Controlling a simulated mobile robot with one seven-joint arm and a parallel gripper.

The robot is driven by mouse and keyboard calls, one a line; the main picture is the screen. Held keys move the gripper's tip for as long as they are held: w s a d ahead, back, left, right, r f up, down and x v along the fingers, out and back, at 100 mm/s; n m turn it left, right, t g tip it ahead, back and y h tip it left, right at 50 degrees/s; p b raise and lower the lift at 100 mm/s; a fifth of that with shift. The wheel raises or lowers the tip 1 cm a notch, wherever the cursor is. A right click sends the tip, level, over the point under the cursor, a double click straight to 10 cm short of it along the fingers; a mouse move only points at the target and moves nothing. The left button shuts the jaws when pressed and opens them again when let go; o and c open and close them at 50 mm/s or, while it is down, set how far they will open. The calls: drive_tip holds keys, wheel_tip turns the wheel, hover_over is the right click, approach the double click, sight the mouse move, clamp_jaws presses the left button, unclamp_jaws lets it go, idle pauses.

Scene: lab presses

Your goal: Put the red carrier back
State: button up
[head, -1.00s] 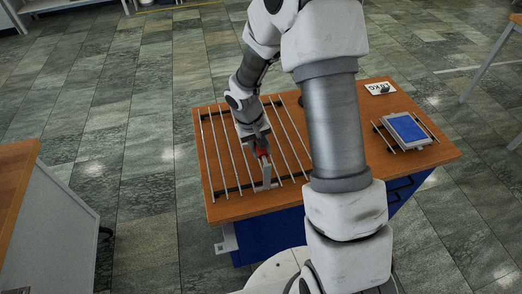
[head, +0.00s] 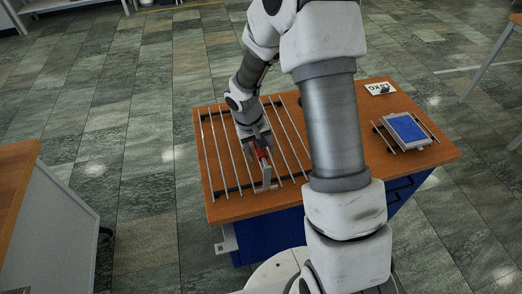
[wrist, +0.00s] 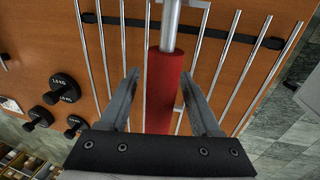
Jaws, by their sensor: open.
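The red carrier shows as a red cylindrical grip (wrist: 165,92) on a grey metal bar in the wrist view. In the head view my gripper (head: 259,146) partly hides the carrier. Whether the carrier rests fully on the rods cannot be told.
Several black weights (wrist: 64,88) with white labels stand on the wooden table beside the rods. A blue-topped device (head: 406,129) sits between two short rods at the right. A labelled white card (head: 380,88) lies at the back. My arm hides the table's middle.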

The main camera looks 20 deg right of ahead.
drive_tip(key=v, duration=1.2)
drive_tip(key=s+d+r+t, duration=0.2)
drive_tip(key=s+r, duration=0.7)
drive_tip(key=r, duration=0.4)
drive_tip(key=s+r+t+y, duration=0.2)
drive_tip(key=s+r+t, duration=0.1)
drive_tip(key=s, duration=0.8)
drive_tip(key=shift+v, duration=0.9)
